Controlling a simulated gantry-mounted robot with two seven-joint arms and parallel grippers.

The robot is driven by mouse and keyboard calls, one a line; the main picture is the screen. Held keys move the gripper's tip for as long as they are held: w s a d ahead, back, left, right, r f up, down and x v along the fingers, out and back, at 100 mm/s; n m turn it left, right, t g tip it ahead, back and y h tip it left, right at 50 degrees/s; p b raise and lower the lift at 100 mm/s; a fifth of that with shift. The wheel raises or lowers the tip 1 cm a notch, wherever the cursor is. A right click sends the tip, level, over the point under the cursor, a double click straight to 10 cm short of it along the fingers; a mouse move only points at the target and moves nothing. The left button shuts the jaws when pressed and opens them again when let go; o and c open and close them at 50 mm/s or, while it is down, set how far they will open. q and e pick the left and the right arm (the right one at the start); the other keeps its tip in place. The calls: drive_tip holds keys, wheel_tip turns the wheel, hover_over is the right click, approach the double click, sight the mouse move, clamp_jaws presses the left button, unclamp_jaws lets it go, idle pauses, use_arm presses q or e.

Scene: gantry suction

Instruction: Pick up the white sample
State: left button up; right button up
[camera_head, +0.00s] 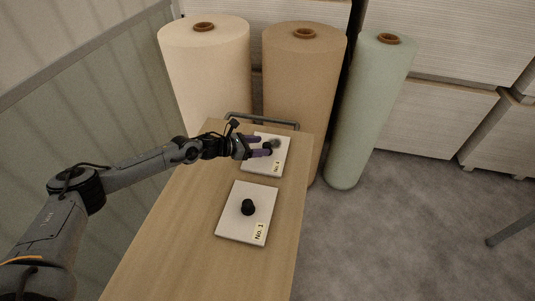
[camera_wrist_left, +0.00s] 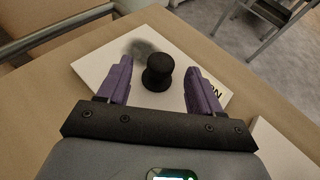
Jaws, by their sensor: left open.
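Two white sample boards lie flat on the wooden table, each with a black knob. The far board (camera_head: 279,164) has a label that seems to read No. 4. The near board (camera_head: 231,222) is labelled No. 1, with its knob (camera_head: 248,207) standing free. My left gripper (camera_head: 259,147), with purple fingers, is open over the far board. In the left wrist view, the far board's black knob (camera_wrist_left: 158,73) appears between the open fingertips (camera_wrist_left: 159,68), with a gap on each side. A finger partly hides the label there. My right gripper is out of view.
The table (camera_head: 180,232) is clear around the boards. A grey metal bar (camera_head: 262,119) runs along its far edge. Cream (camera_head: 207,75), brown (camera_head: 303,80) and green (camera_head: 371,110) rolls stand behind. A corner of the near board (camera_wrist_left: 270,150) shows in the wrist view.

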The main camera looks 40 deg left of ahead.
sight(267, 144)
use_arm(q)
drive_tip(key=shift+b+x, duration=0.65)
drive_tip(key=shift+x, duration=2.05)
drive_tip(key=shift+c, duration=0.4)
drive_tip(key=shift+r, duration=0.1)
drive_tip(key=c, duration=1)
clamp_jaws()
drive_tip(key=shift+r, duration=0.2)
